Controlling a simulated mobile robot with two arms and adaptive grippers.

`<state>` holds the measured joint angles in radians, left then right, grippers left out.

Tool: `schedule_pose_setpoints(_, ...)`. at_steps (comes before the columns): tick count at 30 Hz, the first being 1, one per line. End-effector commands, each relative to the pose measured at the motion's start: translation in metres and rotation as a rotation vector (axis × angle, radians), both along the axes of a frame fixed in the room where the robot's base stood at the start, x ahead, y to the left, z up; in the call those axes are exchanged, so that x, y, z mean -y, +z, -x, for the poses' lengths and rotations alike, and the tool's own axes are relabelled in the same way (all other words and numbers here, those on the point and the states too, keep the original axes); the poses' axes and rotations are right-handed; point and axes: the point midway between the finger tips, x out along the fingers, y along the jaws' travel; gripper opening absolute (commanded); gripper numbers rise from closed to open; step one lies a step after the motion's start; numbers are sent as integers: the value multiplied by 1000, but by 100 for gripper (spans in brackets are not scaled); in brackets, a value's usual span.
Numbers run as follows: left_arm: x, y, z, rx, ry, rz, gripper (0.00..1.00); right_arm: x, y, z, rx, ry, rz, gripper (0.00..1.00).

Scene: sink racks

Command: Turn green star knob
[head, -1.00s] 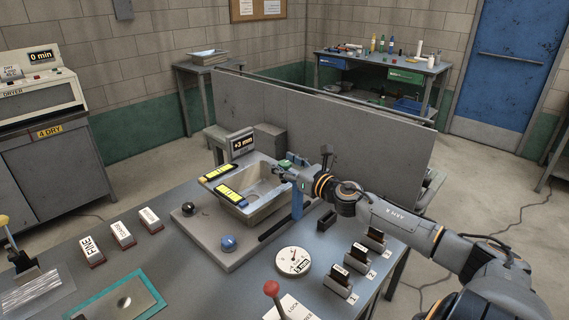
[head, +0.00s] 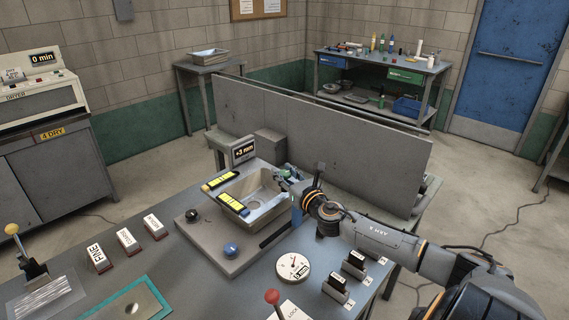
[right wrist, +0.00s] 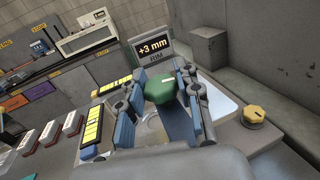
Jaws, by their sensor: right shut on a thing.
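The green star knob (right wrist: 160,88) sits between the two fingers of my right gripper (right wrist: 163,92) in the right wrist view, and the gripper is shut on it. In the head view my right gripper (head: 284,173) is at the far right side of the sink basin (head: 236,205), where only a little green shows by the fingers. A display (right wrist: 153,50) reading "+3 mm" with "RIM" below it stands behind the knob. My left gripper is not in view.
A yellow knob (right wrist: 254,114) is to the right of the gripper in the right wrist view. Yellow-black level bars (head: 221,179) lie on the basin rim. A grey partition (head: 330,150) stands close behind. A round dial (head: 292,267) and a red-ball lever (head: 272,297) are nearer.

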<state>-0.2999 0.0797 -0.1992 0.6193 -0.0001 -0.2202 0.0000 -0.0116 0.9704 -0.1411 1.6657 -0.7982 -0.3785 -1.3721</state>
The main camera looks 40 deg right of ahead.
Motion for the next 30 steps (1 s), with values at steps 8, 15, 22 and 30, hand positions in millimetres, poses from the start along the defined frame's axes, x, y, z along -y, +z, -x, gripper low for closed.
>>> schedule_pose_setpoints(8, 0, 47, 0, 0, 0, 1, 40, -2, 6, -1, 1, -244, -6, 2)
schedule_pose_setpoints(15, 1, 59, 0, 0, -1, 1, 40, -2, 3, -1, 1, -428, -4, 2)
schedule_pose_setpoints(22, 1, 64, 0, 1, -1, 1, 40, -1, 2, -1, 2, -548, 0, 2)
schedule_pose_setpoints(30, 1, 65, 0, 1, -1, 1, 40, 0, 2, -1, 3, -608, 2, 2)
